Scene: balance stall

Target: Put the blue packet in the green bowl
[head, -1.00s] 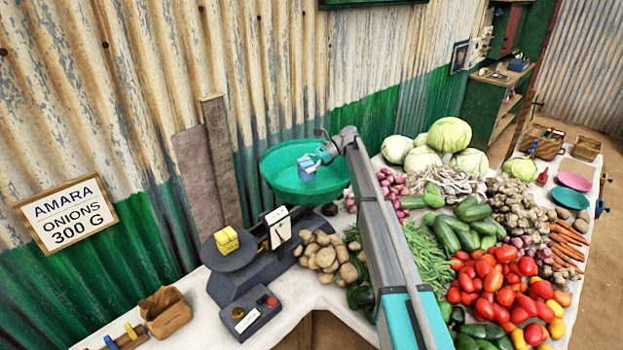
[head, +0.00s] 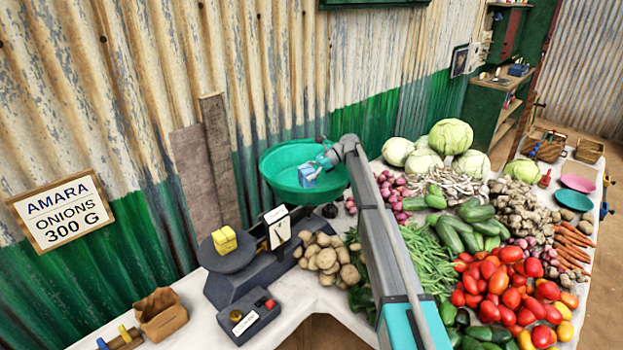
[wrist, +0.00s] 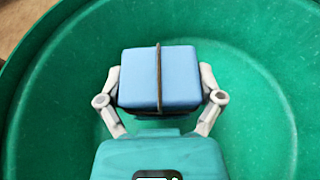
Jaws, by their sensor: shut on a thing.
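The blue packet (wrist: 138,78) is a light blue block with a dark band around it. My gripper (wrist: 160,88) is shut on it, one finger on each side, in the wrist view. Behind the packet the green bowl (wrist: 262,60) fills most of that view. In the head view the packet (head: 308,177) is within the outline of the green bowl (head: 285,190), which sits on the right side of the scale. My gripper (head: 318,166) reaches in from the right. I cannot tell whether the packet touches the bowl's bottom.
The dark scale (head: 240,284) carries a yellow block (head: 225,240) on its left plate. Potatoes (head: 328,258) lie close in front of the bowl, and red onions (head: 391,190) to its right. The corrugated wall (head: 120,120) stands right behind the bowl.

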